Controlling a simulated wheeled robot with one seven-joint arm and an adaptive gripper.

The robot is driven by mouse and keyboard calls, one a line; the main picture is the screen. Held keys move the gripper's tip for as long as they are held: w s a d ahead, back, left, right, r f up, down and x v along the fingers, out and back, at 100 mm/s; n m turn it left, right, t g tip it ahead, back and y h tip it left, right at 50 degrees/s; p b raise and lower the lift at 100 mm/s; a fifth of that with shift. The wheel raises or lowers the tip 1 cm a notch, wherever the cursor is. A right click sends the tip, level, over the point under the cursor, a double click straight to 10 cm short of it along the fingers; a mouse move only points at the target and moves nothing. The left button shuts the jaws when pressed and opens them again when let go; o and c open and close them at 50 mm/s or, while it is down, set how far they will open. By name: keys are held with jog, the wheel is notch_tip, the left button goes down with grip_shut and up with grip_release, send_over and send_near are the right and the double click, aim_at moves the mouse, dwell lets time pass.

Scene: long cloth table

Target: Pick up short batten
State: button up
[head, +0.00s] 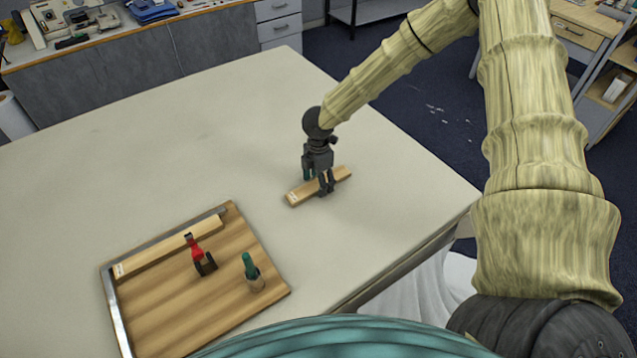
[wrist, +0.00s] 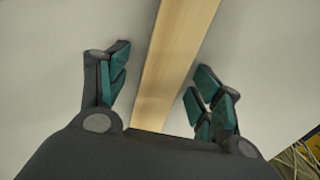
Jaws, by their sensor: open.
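The short batten (head: 299,195) is a light wooden strip lying flat on the pale cloth table, right of the wooden board in the head view. My gripper (head: 325,190) is over its middle, pointing down, with the fingers low around it. In the wrist view the batten (wrist: 172,70) runs between the two open fingers of my gripper (wrist: 158,82), with a gap on each side. The fingers hide part of the batten in the head view. I cannot tell how far the fingertips are above the cloth.
A wooden board (head: 170,313) with a metal edge lies to the left. On it are a longer batten (head: 165,248), a red-and-black tool (head: 197,252) and a green-handled tool (head: 250,266). The table (head: 230,130) is clear behind the batten; its right edge is nearby.

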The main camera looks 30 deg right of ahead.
jog(key=shift+w+f, duration=0.1)
jog(key=shift+s+d+r, duration=0.1)
jog(key=shift+s+r, duration=0.15)
jog(key=shift+s, duration=0.1)
jog(key=c, duration=0.3)
jog(key=shift+w+f, duration=0.1)
jog(key=shift+w, duration=0.05)
jog(key=c, duration=0.7)
jog(key=shift+c, duration=0.7)
